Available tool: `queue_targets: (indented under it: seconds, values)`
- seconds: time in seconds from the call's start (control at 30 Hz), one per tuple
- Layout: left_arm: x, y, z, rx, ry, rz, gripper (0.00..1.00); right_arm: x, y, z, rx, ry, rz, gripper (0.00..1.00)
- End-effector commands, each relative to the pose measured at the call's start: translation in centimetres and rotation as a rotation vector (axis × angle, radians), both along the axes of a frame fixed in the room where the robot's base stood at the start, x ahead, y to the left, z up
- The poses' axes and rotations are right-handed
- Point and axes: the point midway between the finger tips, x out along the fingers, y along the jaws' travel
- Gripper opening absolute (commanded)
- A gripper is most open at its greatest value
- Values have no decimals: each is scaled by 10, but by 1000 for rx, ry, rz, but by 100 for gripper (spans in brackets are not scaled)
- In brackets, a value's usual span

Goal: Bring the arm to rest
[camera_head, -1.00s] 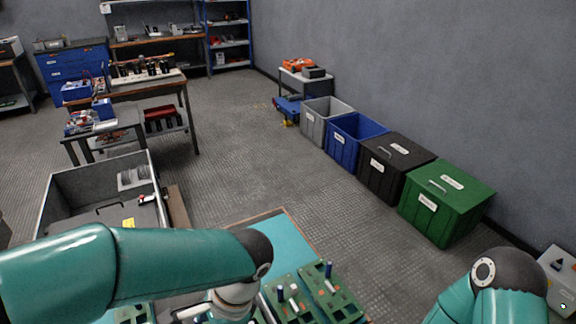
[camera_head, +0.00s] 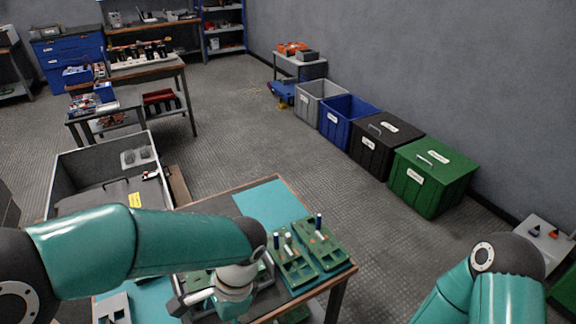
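My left arm (camera_head: 150,243) comes in from the left and reaches over a workbench (camera_head: 340,277). Its wrist (camera_head: 236,278) bends down in front of the bench. A grey part that looks like the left gripper (camera_head: 190,301) shows below the wrist; its fingers are too hidden to read. My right arm (camera_head: 490,285) is bent at the lower right, beside the bench, and its gripper is out of the picture. Green boards (camera_head: 327,250) with blue and white upright cylinders stand on the bench, to the right of the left wrist.
A teal mat (camera_head: 268,204) lies on the bench. A grey open bin (camera_head: 75,170) stands left of it. Green (camera_head: 432,180), black (camera_head: 382,143), blue (camera_head: 345,122) and grey (camera_head: 316,103) bins line the right wall. Floor is free between bench and bins.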

Motion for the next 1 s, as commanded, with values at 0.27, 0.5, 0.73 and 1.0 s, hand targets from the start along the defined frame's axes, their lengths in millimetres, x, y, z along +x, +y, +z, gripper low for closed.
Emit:
queue_targets:
  seconds: [0.27,0.5,0.73,1.0]
  values:
    - [-9,-10,-60,-142,21,153,100,0,0,2,0,-1,0,100]
    - [-24,-24,-125,-303,20,404,100,0,0,5,0,-1,0,100]
    - [-44,-26,-196,-444,-49,859,100,0,0,9,0,-1,0,100]
    - [-56,-5,-234,-454,-174,1207,100,0,0,11,0,-1,0,100]
